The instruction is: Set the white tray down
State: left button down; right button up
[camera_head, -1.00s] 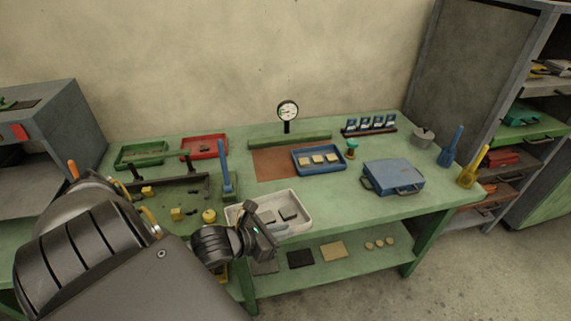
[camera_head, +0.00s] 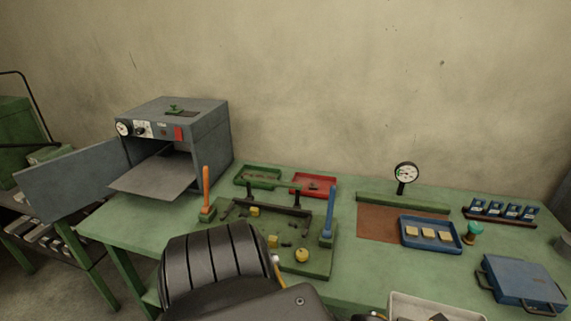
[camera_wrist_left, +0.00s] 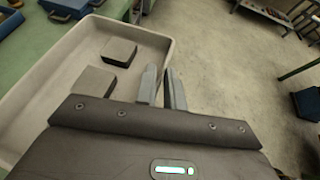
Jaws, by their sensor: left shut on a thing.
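The white tray (camera_head: 398,304) shows only in part at the bottom edge of the head view. In the left wrist view the white tray (camera_wrist_left: 40,75) fills the left side, with two dark square blocks (camera_wrist_left: 118,52) on its floor. My left gripper (camera_wrist_left: 161,72) is shut on the tray's side wall near a corner. The fingertips are close together there. In the head view my left arm comes up from the bottom, and its fingers are out of frame. Whether the tray touches anything below is hidden. My right gripper is not in view.
A grey oven (camera_head: 180,135) with its door open stands at the left of the green bench (camera_head: 130,235). A fixture with an orange handle (camera_head: 206,190) and a blue handle (camera_head: 329,215) stands mid-bench. A blue tray (camera_head: 432,246) and blue case (camera_head: 520,283) lie to the right.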

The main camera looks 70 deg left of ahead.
pick_arm(q)
jog(key=w+d+r, duration=0.3)
jog(key=d+r, duration=0.2)
jog(key=shift+w+d, duration=0.15)
jog(key=shift+d, duration=0.2)
jog(key=shift+r, duration=0.1)
